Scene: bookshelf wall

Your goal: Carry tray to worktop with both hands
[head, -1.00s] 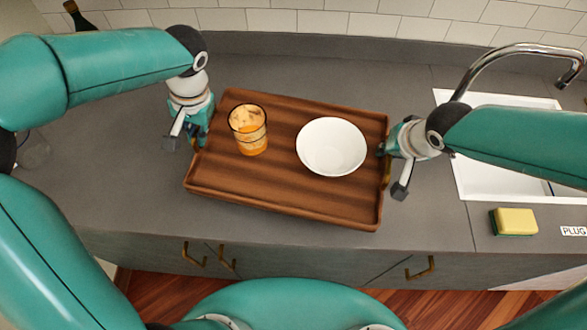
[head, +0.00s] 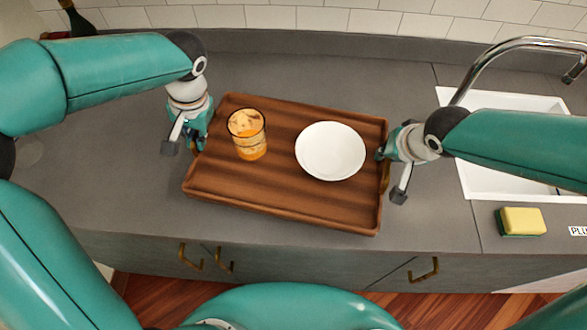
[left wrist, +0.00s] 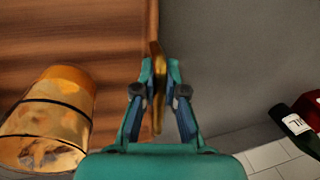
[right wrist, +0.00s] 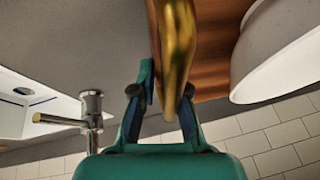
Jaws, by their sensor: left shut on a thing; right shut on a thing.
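A brown wooden tray (head: 280,198) is at the worktop (head: 120,190), slightly turned; I cannot tell whether it touches the surface. On it stand a glass with an orange drink and ice (head: 248,135) at the left and a white bowl (head: 330,151) at the right. My left gripper (head: 197,142) is shut on the tray's left brass handle (left wrist: 157,85). My right gripper (head: 384,155) is shut on the right brass handle (right wrist: 175,50). The glass also shows in the left wrist view (left wrist: 45,120), and the bowl in the right wrist view (right wrist: 285,50).
A sink (head: 505,180) with a curved chrome tap (head: 490,62) lies to the right. A yellow-green sponge (head: 522,221) is in front of it. Dark bottles (left wrist: 300,125) stand at the back left. The worktop in front of the tiled wall is mostly clear around the tray.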

